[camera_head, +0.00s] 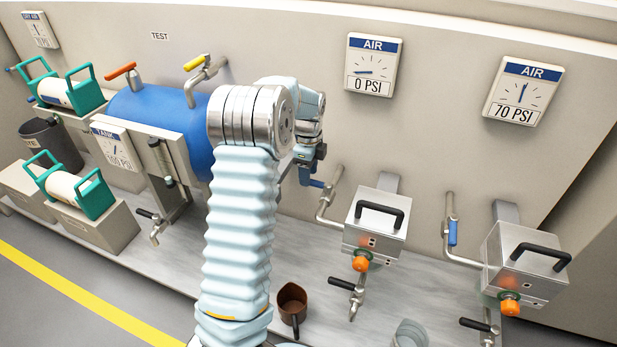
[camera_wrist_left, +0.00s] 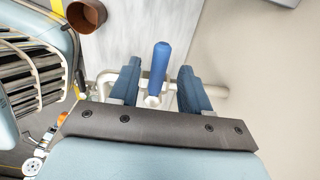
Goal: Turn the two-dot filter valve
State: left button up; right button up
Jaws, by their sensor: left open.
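The left filter box (camera_head: 374,232) is a silver box with a black handle and an orange knob. Small dark marks show on its front, seemingly two. Its pipe on the left carries a blue valve lever (camera_head: 317,184), partly hidden by my left gripper (camera_head: 309,168). In the left wrist view the blue lever (camera_wrist_left: 160,66) stands between the two open blue fingers of my left gripper (camera_wrist_left: 156,85), with visible gaps on both sides. The right filter box (camera_head: 519,262) has its own blue valve lever (camera_head: 452,232), pointing along its upright pipe. My right gripper is not in view.
Gauges read 0 PSI (camera_head: 372,66) above the left box and 70 PSI (camera_head: 523,91) above the right one. A blue tank (camera_head: 165,115) is at the left. Black-handled taps (camera_head: 355,290) hang below the boxes.

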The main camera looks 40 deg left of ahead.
pick_arm(q)
jog(key=shift+f, duration=0.9)
grip_shut()
